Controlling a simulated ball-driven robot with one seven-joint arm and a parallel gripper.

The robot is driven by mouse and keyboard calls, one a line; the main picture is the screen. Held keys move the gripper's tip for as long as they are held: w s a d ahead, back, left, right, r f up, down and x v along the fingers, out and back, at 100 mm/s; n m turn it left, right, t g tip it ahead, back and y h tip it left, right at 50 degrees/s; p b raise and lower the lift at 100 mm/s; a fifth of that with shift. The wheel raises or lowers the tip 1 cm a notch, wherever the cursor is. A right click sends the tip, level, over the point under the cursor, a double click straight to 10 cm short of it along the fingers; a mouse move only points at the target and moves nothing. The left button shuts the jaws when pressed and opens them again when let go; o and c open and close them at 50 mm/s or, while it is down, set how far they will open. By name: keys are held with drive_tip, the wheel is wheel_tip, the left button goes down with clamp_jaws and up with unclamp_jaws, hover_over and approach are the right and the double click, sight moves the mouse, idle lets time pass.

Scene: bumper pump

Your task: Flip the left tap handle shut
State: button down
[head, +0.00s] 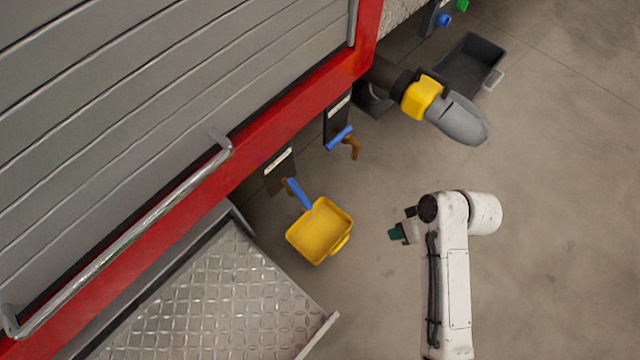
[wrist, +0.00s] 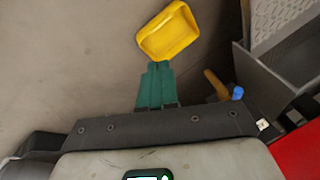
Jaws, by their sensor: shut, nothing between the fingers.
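The left tap's blue handle (head: 299,194) points out from the truck's side, its end at the rim of a yellow tub. The right tap's blue handle (head: 339,138) lies across its brass spout (head: 352,149), closer in line with the red edge. My gripper (head: 393,233) has green fingers, shut and empty, to the right of the tub and apart from both taps. In the wrist view the shut fingers (wrist: 155,85) point towards the tub. A brass spout (wrist: 215,85) with a blue handle (wrist: 237,93) shows at right there; I cannot tell which tap it is.
The yellow tub (head: 320,231) is below the left tap; it also shows in the wrist view (wrist: 168,35). A metal tread-plate step (head: 210,295) is at lower left. A grey-yellow hose fitting (head: 440,108) juts out at upper right.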

sight(300, 194)
drive_tip(key=w+a+r+n+y+p, duration=0.3)
drive_tip(key=w+a+r, duration=0.3)
drive_tip(key=w+a, duration=0.4)
drive_tip(key=shift+w+r+n+g, duration=0.3)
drive_tip(key=shift+w+n, duration=0.2)
drive_tip(key=shift+w, duration=0.1)
drive_tip(key=s+a+f+b, duration=0.2)
drive_tip(key=a+f+b, duration=0.3)
drive_tip(key=a+f, duration=0.2)
drive_tip(key=shift+s+a, duration=0.2)
drive_tip(key=shift+a, duration=1)
